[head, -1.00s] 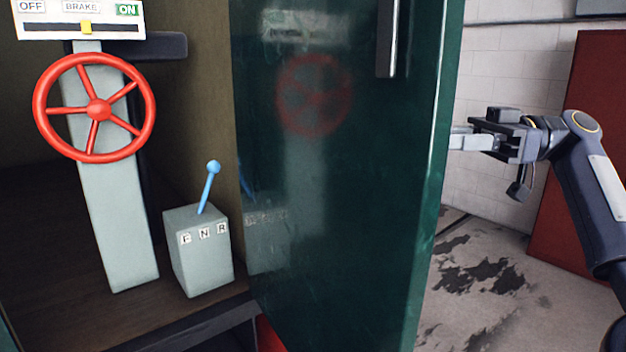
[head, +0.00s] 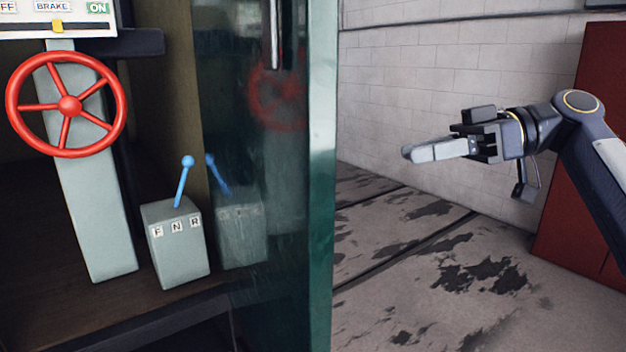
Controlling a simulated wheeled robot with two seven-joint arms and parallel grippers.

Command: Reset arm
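My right gripper (head: 440,151) reaches in from the right, above the floor. It points left, clear of the tram's dark green door (head: 265,190), with a gap between its tips and the door edge. Its pale fingers show from the side and overlap, so I cannot tell whether they are open or shut. I see nothing held in it. My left arm and gripper are not in view.
Inside the cab on the left are a red handwheel (head: 70,105), a grey box (head: 178,245) marked F N R with a blue lever (head: 184,180), and a brake panel (head: 58,22). A red cabinet (head: 585,150) stands right. The floor (head: 420,290) between is open.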

